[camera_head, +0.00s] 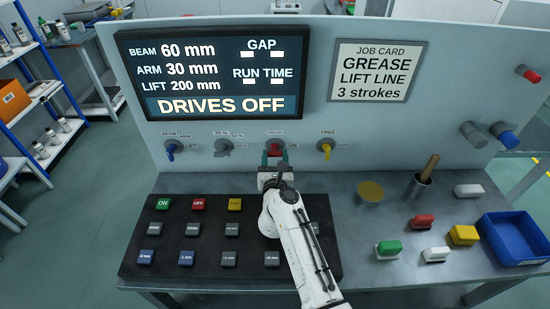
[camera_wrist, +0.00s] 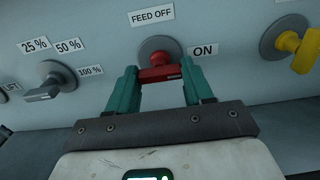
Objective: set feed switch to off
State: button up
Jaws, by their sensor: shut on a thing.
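The feed switch is a red knob (camera_wrist: 160,73) on a round grey base on the upright panel. In the wrist view a "FEED OFF" label (camera_wrist: 152,15) is above it and an "ON" label (camera_wrist: 205,51) is to its right. My gripper (camera_wrist: 158,82) has its two green fingers shut on the red knob, one on each side. In the head view my gripper (camera_head: 275,158) reaches up to the red knob (camera_head: 275,149) from below and hides part of it. The red bar looks roughly level in the wrist view; I cannot tell surely which label it points to.
A grey selector knob (camera_wrist: 48,90) with percent labels is left of the feed switch, and a yellow knob (camera_wrist: 304,48) is right. A blue knob (camera_head: 171,150) is farther left. The screen (camera_head: 208,78) reads "DRIVES OFF". A black button pad (camera_head: 135,258) lies below the panel.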

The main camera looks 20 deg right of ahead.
jog(key=shift+n, duration=0.3)
jog(key=n+p, duration=0.2)
jog(key=n, duration=0.1)
jog(key=shift+r+n, duration=0.1)
jog(key=shift+n, duration=0.2)
jog(key=n+p, duration=0.2)
jog(key=n, duration=0.3)
jog(key=n+p, duration=0.1)
jog(key=n, duration=0.3)
jog(key=shift+n, duration=0.4)
jog(key=shift+n+p, duration=0.55)
jog(key=shift+n, duration=1.35)
jog(key=o, duration=1)
jog(key=shift+o, duration=0.2)
